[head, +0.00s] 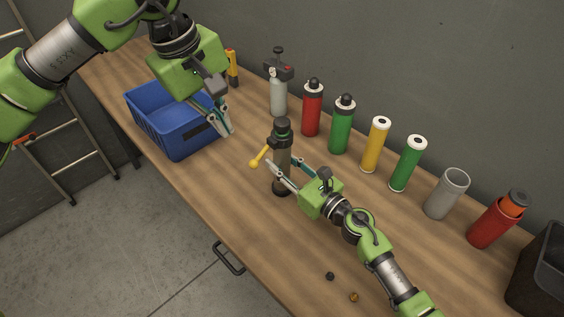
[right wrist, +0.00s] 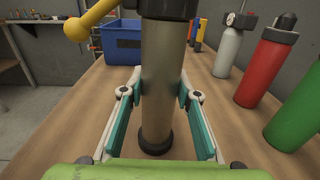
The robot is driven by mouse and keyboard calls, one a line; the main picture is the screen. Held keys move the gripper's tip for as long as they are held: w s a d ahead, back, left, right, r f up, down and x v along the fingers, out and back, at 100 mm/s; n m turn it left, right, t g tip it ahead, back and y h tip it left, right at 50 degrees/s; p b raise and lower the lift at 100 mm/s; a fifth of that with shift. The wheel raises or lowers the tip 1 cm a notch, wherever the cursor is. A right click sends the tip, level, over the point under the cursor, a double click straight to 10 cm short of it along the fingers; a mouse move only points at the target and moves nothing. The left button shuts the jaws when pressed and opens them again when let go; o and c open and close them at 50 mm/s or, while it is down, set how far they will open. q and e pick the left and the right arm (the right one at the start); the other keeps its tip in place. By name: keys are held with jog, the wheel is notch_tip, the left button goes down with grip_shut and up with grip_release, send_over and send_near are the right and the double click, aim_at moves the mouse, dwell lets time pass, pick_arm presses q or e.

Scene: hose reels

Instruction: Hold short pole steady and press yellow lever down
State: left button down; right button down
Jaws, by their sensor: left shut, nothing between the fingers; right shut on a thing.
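The short pole (head: 283,157) stands upright on the workbench, grey with a dark cap and dark foot; it also fills the middle of the right wrist view (right wrist: 157,90). The yellow lever (head: 260,156) sticks out from the pole's upper part towards the lower left, its round knob outward; it shows at the top left of the right wrist view (right wrist: 92,20). My right gripper (head: 281,172) is shut on the pole, with a finger on either side. My left gripper (head: 226,130) is shut and empty, beside the blue crate, up and left of the lever and apart from it.
The blue crate (head: 183,147) stands left of the pole. A grey bottle (head: 279,97) and several red, green and yellow cylinders, such as the red one (head: 312,112), line the wall side. Small caps (head: 330,276) lie near the front edge. A dark bin (head: 541,270) stands far right.

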dwell(0.3)
jog(key=c, duration=1.5)
grip_release()
jog(key=shift+o, duration=0.2)
jog(key=v, duration=1.2)
